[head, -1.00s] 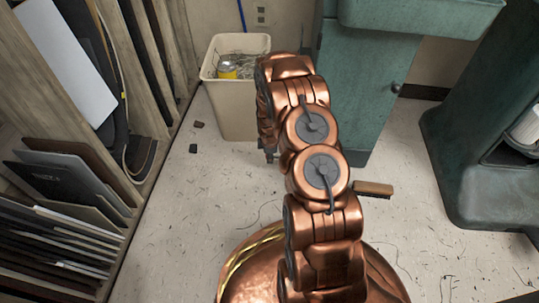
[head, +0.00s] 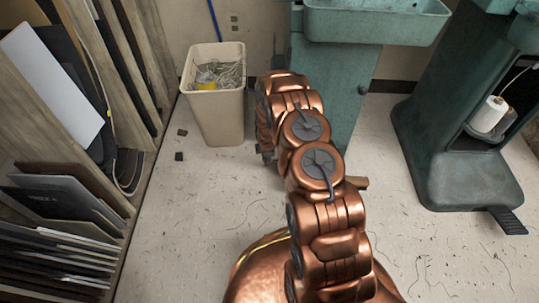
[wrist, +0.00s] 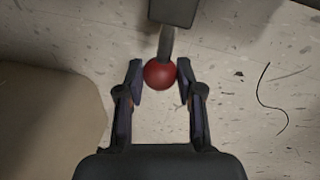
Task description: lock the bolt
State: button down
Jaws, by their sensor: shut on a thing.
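In the wrist view a red ball knob (wrist: 159,76) sits on a short grey stem (wrist: 166,42) that comes from a dark block (wrist: 173,10) at the top edge. I take this to be the bolt's handle. My gripper (wrist: 160,82) has one finger on each side of the knob and is shut on it. In the head view my copper arm covers the knob and most of the gripper, and the rest of the bolt cannot be made out.
A beige bin (head: 217,112) with scrap stands left of my arm. A green cabinet (head: 345,85) is behind my arm, and a green machine (head: 450,120) stands at right. A rack of sheets (head: 60,215) lines the left.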

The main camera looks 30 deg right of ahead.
jog(key=shift+s+d, duration=0.15)
jog(key=shift+d, duration=0.1)
jog(key=c, duration=1)
grip_release()
jog(key=shift+d, duration=0.1)
jog(key=shift+o, duration=1.3)
jog(key=shift+a, duration=0.2)
jog(key=shift+r, duration=0.5)
notch_tip(320, 180, up, 11)
jog(key=s, duration=0.2)
jog(key=shift+a, duration=0.35)
